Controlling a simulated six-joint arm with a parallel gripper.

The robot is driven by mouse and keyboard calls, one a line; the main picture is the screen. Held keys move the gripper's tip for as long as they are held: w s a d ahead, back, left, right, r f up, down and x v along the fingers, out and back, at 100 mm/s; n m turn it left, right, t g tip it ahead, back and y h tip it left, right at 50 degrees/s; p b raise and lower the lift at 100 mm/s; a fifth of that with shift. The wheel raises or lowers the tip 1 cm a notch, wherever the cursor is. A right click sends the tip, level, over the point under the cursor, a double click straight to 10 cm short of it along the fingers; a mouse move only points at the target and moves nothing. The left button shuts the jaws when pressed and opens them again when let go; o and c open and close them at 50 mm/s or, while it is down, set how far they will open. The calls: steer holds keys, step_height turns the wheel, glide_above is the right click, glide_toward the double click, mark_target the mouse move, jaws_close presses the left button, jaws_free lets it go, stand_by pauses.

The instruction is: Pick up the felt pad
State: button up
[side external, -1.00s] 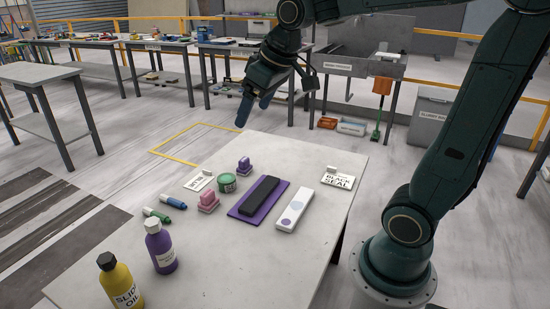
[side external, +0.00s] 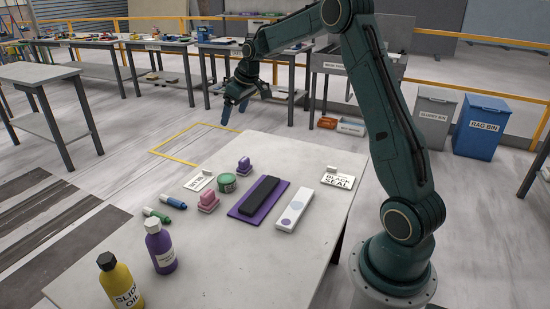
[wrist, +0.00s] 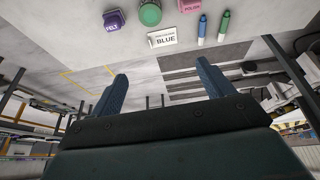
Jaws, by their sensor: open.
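The felt pad (side external: 244,165) is a small purple block with a raised grip, near the far edge of the slab table. It also shows at the top left of the wrist view (wrist: 113,20), where its face reads FELT. My gripper (side external: 232,110) is open and empty beyond the table's far edge, higher than the pad and apart from it. In the wrist view its two blue fingers (wrist: 163,82) are spread wide with nothing between them.
Near the pad are a green tin (side external: 227,183), a white card (side external: 199,181) and a pink block (side external: 208,202). A black bar on a purple board (side external: 240,212) and a white palette (side external: 294,209) lie to its right.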

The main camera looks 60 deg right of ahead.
steer(key=w+d+f, duration=0.2)
steer(key=d+f, duration=0.6)
glide_toward(245, 160)
steer(key=r, duration=0.2)
steer(key=shift+s+d, duration=0.1)
steer(key=shift+s, duration=0.35)
steer(key=shift+f, duration=0.15)
steer(key=shift+x, duration=4.2)
steer(key=shift+f, duration=0.1)
steer(key=shift+x, duration=2.5)
steer(key=shift+w, duration=0.1)
steer(key=c, duration=1.1)
